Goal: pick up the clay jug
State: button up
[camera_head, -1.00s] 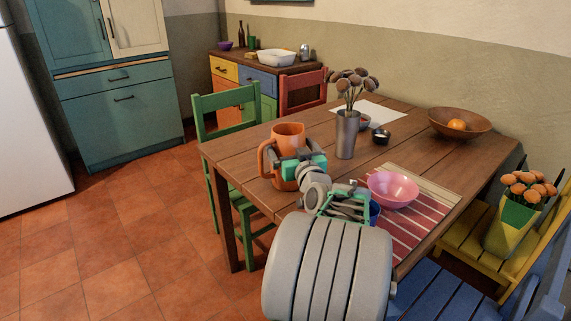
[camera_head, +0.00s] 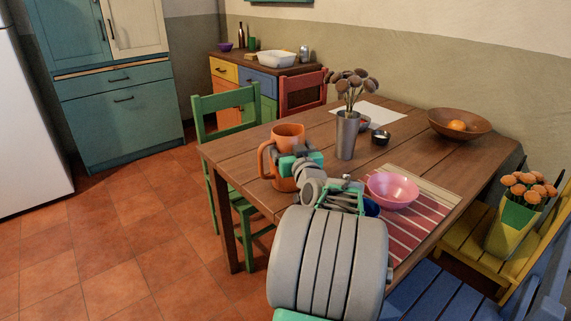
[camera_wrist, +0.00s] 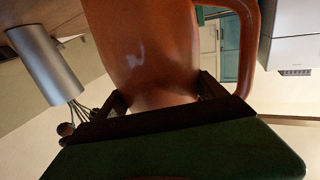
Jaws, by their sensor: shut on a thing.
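The clay jug (camera_head: 287,134) is orange-brown with a handle on its left side in the head view. It is upright at the near left part of the wooden table (camera_head: 226,151). I cannot tell whether its base touches the table. My gripper (camera_head: 290,168) is shut on the jug's body, from the near right side. In the wrist view the jug (camera_wrist: 150,50) fills the middle, with the dark fingers of my gripper (camera_wrist: 163,97) on either side of it. My arm hides part of the table in front.
A metal vase of dried flowers (camera_head: 347,137) stands right of the jug. A pink bowl (camera_head: 392,190) sits on the striped mat (camera_head: 420,222). A small dark bowl (camera_head: 381,138) and a wooden fruit bowl (camera_head: 459,124) are further back. A green chair (camera_head: 226,102) stands behind the table's left edge.

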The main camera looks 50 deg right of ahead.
jog(key=c, duration=0.8)
jog(key=shift+r, duration=0.25)
jog(key=shift+c, duration=0.4)
jog(key=shift+r, duration=1.1)
jog(key=a+r+p, duration=0.3)
jog(key=a+r, duration=0.7)
jog(key=a, duration=0.4)
jog(key=shift+s+r, duration=0.3)
jog(key=shift+r, duration=0.1)
